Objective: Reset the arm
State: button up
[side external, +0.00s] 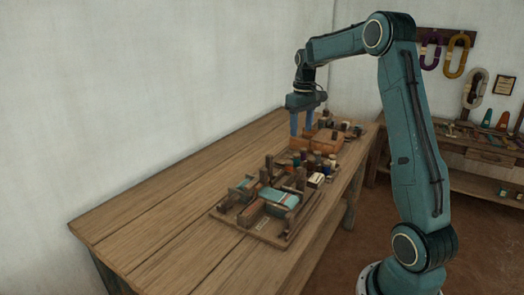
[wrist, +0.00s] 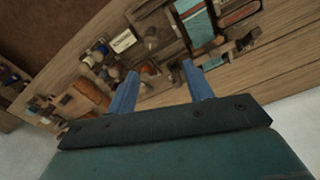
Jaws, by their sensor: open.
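My gripper (side external: 301,122) hangs from the teal arm above the far part of the wooden table, pointing down. Its two blue fingers are apart with nothing between them. The fingers also show in the wrist view (wrist: 164,84), spread and empty above the table. In the side view the fingers overlap an orange-brown wooden box (side external: 326,141). I cannot tell the exact height of the fingertips over it. The small loom (side external: 262,204), with teal cloth on its board, stands nearer the camera. The loom's teal cloth shows at the top of the wrist view (wrist: 196,22).
Several spools and small blocks (side external: 315,168) stand between the loom and the box. The left and near parts of the wooden table (side external: 150,232) are bare. A white wall runs behind it. A shelf bench (side external: 480,150) with craft items stands at the right.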

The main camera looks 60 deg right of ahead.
jog(key=s+a+r+n+t, duration=0.1)
jog(key=s+a+r, duration=0.25)
jog(key=a, duration=0.65)
jog(key=s+a+r+n+t, duration=0.1)
jog(key=s+a+r, duration=0.25)
jog(key=a, duration=0.55)
jog(key=s+a+f+n+t, duration=0.1)
jog(key=s+a+f+t, duration=0.1)
jog(key=s+a, duration=1)
jog(key=shift+s+f+n+t, duration=0.25)
jog(key=shift+s+n+t, duration=0.15)
jog(key=shift+t, duration=0.2)
jog(key=shift+w+d+r, duration=0.1)
jog(key=shift+w, duration=0.05)
